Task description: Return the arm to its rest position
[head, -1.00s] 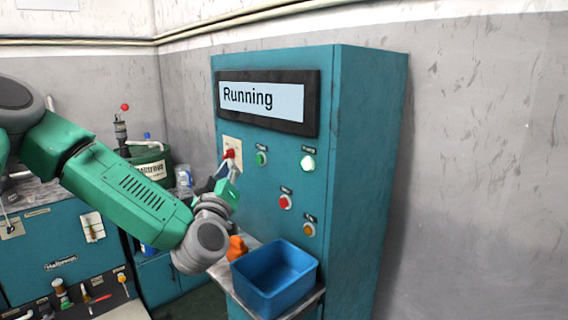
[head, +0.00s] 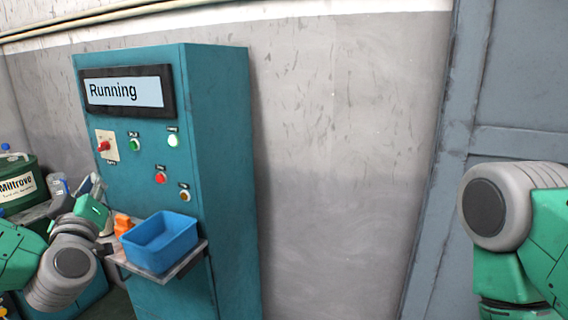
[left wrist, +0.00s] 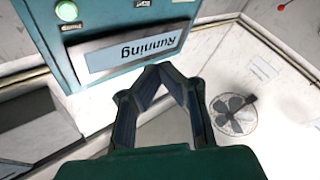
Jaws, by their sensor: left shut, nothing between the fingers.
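My left gripper (head: 92,186) is at the left of the head view, below and left of the red rotary switch (head: 103,146) on the teal cabinet (head: 222,170). It is apart from the switch. In the left wrist view, the fingertips of the gripper (left wrist: 162,70) meet, with nothing held between them. The cabinet's display (head: 125,93) reads "Running" and also shows upside down in the left wrist view (left wrist: 125,52). My right arm shows at the right edge of the head view; its gripper is out of view.
A blue bin (head: 160,242) and an orange object (head: 122,224) sit on the cabinet's shelf, close to my left wrist. A green drum (head: 22,186) stands at the far left. A grey wall fills the middle, with free room before it.

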